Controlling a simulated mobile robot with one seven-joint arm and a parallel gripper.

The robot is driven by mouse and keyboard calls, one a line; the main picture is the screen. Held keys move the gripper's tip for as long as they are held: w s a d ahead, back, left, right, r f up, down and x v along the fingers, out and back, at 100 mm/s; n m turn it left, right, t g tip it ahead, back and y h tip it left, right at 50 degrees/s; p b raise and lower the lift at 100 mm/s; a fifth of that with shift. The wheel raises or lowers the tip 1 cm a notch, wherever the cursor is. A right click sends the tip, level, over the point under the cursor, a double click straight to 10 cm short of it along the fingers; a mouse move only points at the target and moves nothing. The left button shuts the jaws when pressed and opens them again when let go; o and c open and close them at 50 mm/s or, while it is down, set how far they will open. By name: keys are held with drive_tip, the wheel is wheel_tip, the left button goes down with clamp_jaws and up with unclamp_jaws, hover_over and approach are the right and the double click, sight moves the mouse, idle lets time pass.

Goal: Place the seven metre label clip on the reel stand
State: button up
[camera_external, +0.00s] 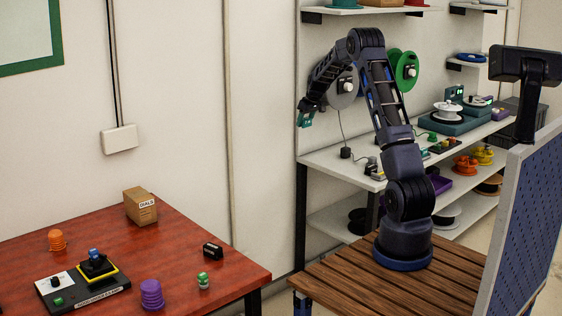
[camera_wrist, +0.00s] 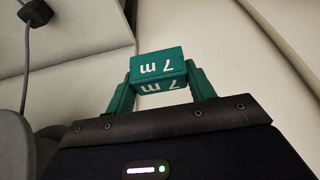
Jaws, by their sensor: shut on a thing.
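A teal block marked "7 m" in white, the seven metre label clip (camera_wrist: 160,70), shows in the wrist view, its lettering upside down. My gripper (camera_wrist: 160,88) is shut on it, with a teal finger at each side. In the external view my gripper (camera_external: 304,112) is raised in front of the wall panel, left of the grey reel, and the clip (camera_external: 306,120) is a small teal patch at its end. No reel stand can be told for certain; a grey reel (camera_external: 345,88) and a green reel (camera_external: 404,70) are mounted on the wall panel.
A white bench (camera_external: 330,160) with small devices is below my gripper, and a dark cable hangs to it. A red table (camera_external: 200,240) at left holds a cardboard box (camera_external: 140,206) and a black device. A blue pegboard (camera_external: 530,220) stands at right.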

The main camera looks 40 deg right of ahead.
drive_tip(key=s+d, duration=0.8)
drive_tip(key=d, duration=0.4)
drive_tip(key=s+d+f, duration=0.1)
drive_tip(key=s+d, duration=0.8)
drive_tip(key=d, duration=0.3)
drive_tip(key=s+d, duration=0.8)
drive_tip(key=d, duration=0.4)
wheel_tip(320, 180, down, 20)
drive_tip(key=shift+d+r, duration=0.15)
drive_tip(key=shift+r, duration=0.05)
drive_tip(key=shift+f, duration=0.15)
drive_tip(key=o, duration=1)
drive_tip(key=shift+o, duration=0.2)
drive_tip(key=v, duration=1.2)
